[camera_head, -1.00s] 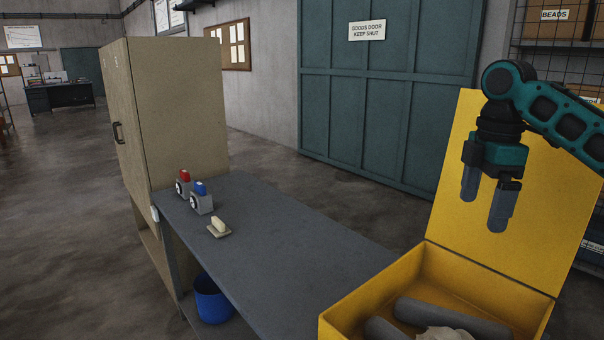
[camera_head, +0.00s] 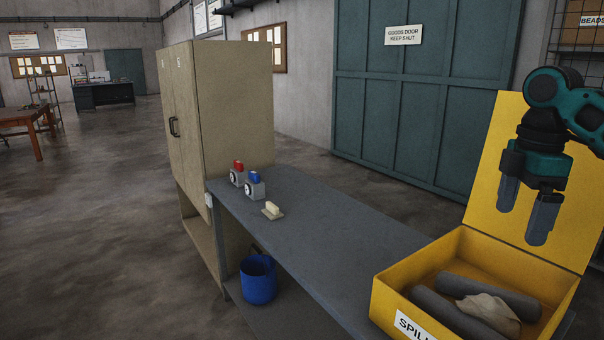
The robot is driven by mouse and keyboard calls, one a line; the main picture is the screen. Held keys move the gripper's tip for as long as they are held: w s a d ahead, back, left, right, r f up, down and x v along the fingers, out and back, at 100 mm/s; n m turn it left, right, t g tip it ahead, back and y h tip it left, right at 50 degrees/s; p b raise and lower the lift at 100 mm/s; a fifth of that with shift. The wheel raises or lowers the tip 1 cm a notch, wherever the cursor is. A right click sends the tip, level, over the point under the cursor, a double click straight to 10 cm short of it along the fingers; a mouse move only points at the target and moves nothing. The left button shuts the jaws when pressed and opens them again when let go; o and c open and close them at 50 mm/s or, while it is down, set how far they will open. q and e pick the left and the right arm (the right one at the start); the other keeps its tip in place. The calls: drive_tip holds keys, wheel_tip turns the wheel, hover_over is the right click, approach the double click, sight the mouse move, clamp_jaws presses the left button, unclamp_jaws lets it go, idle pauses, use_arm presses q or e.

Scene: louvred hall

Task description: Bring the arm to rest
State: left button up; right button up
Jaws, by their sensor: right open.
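My right gripper (camera_head: 526,217) is at the right of the head view, on a teal and black arm that comes in from the right edge. Its two grey fingers point down and are apart, with nothing between them. It hangs in front of the raised lid of a yellow box (camera_head: 397,297), above the box's open top. My left gripper is not in view.
The box holds grey rolls (camera_head: 460,314) and a crumpled pale cloth (camera_head: 490,312). The grey bench (camera_head: 330,228) bears a red-topped device (camera_head: 237,175), a blue-topped device (camera_head: 255,187) and a pale block (camera_head: 272,210). A blue bucket (camera_head: 258,281) stands below. A beige cabinet (camera_head: 232,110) is behind.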

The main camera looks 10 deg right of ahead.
drive_tip(key=s+a+f+t, duration=0.1)
drive_tip(key=s+a+f, duration=0.2)
drive_tip(key=a+f, duration=1.7)
drive_tip(key=s+a+f+m+t+y, duration=0.2)
drive_tip(key=s+a+f+m, duration=0.4)
drive_tip(key=s+f, duration=0.45)
drive_tip(key=s+d+m+h, duration=0.2)
drive_tip(key=s+d+m, duration=0.5)
drive_tip(key=s, duration=0.4)
drive_tip(key=w+a+f+n+t+y, duration=0.1)
drive_tip(key=w+a+f+t+y, duration=0.1)
drive_tip(key=w+f+t, duration=0.5)
wheel_tip(320, 180, down, 2)
drive_tip(key=shift+w+a+f+t, duration=0.1)
drive_tip(key=shift+w+a+t, duration=0.35)
drive_tip(key=shift+a, duration=0.45)
drive_tip(key=shift+c, duration=0.4)
